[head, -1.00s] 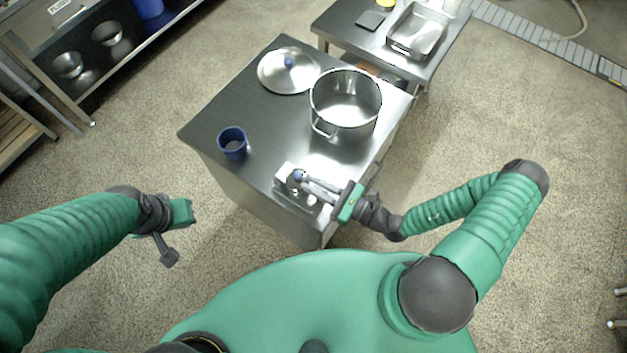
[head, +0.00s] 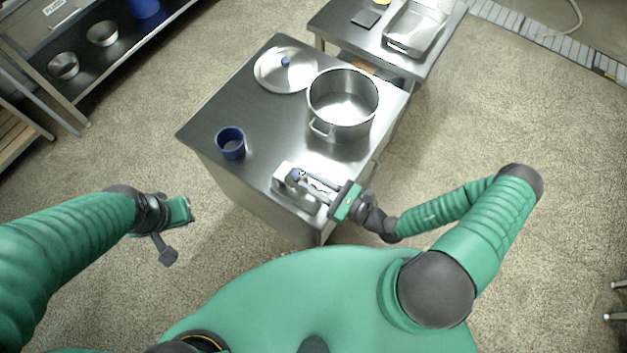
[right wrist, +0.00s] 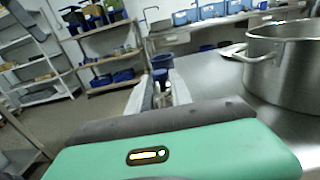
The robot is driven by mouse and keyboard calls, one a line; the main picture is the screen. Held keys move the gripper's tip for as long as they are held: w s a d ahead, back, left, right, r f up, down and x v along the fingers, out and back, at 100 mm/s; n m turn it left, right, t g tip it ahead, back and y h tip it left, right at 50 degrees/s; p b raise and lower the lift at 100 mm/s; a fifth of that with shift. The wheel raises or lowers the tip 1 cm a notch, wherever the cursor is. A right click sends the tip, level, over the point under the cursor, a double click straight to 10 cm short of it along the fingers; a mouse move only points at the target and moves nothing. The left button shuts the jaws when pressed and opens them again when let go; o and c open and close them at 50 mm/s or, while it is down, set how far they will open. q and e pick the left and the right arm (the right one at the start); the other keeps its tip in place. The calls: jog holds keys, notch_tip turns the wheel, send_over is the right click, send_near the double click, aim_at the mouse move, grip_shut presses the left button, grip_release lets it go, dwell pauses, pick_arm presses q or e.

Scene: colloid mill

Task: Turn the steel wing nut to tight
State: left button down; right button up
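The mill is a small pale and steel unit (head: 283,179) at the near corner of the steel table. It has a small blue-topped part (head: 297,174), which also shows in the right wrist view (right wrist: 160,76). My right gripper (head: 306,180) reaches in from the right, with its fingertips at the mill beside the blue-topped part. The steel wing nut cannot be made out apart from the fingers and metal there. Whether the fingers are closed on it does not show. My left gripper (head: 180,212) hangs over the floor, away from the table; its fingers are unclear.
A large steel pot (head: 342,105) stands behind the mill, with a lid (head: 285,70) to its left. A blue cup (head: 231,143) stands on the table's left part. A second table (head: 345,38) holds a steel tray (head: 415,28). The tabletop between cup and lid is clear.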

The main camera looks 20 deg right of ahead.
jog(key=shift+s, duration=0.1)
jog(key=b+v, duration=0.2)
jog(key=v, duration=1.4)
jog(key=shift+s+d, duration=0.3)
